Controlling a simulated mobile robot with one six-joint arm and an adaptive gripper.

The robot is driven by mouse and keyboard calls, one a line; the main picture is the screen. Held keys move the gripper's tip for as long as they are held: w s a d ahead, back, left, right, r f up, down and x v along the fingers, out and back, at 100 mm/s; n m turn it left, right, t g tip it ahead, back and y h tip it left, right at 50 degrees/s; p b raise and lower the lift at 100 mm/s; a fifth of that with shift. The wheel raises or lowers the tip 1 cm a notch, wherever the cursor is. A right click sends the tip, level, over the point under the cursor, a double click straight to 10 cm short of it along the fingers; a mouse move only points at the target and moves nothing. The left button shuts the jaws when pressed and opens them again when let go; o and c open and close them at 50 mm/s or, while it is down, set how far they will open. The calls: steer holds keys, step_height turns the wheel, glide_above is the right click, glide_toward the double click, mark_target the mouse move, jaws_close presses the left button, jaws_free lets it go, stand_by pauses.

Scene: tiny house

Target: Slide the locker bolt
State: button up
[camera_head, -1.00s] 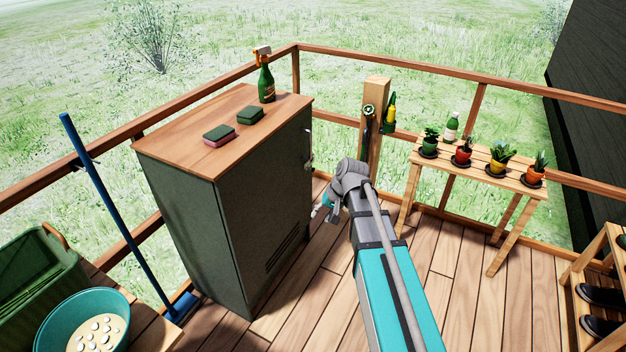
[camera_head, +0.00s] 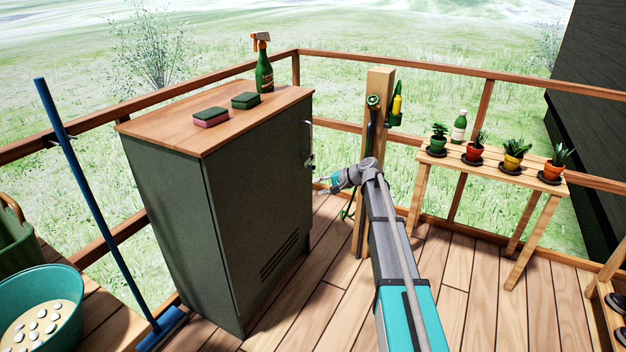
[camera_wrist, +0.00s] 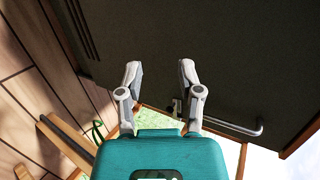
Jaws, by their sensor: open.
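The dark grey-green locker (camera_head: 235,205) with a wooden top stands on the deck. Its handle (camera_head: 308,138) is on the right edge of the door, and a small metal bolt fitting (camera_head: 309,161) sits just below it. In the wrist view the door (camera_wrist: 190,40) fills the top, with the bar handle (camera_wrist: 235,127) at lower right and the bolt fitting (camera_wrist: 178,106) close behind the right finger, partly hidden. My gripper (camera_head: 326,184) is open and empty, right of the locker's door edge and a little below the bolt. In the wrist view, its fingers (camera_wrist: 160,75) are spread before the door.
Two sponges (camera_head: 211,117) (camera_head: 246,100) and a spray bottle (camera_head: 264,65) stand on the locker top. A wooden post (camera_head: 377,110) with a hose is behind my arm. A plant bench (camera_head: 480,172) is to the right. A blue-handled broom (camera_head: 95,205) leans at left.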

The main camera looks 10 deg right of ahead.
mark_target(310, 166)
steer(key=w+d+f+m+t+y+b, duration=0.1)
steer(key=w+d+f+m+t+b, duration=0.1)
steer(key=w+d+b, duration=0.3)
steer(key=w+d+f+m+t+y+b, duration=0.2)
steer(key=w+d+f+b, duration=0.3)
steer(key=w+b, duration=0.4)
steer(key=w+d+m+t, duration=0.1)
steer(key=w, duration=0.2)
steer(key=shift+w+y+b, duration=0.15)
steer(key=shift+y+b, duration=0.15)
steer(key=shift+b, duration=0.1)
steer(key=shift+a+f, duration=0.1)
steer(key=shift+a, duration=0.05)
steer(key=shift+x, duration=6.85)
steer(key=shift+w, duration=0.1)
jaws_close()
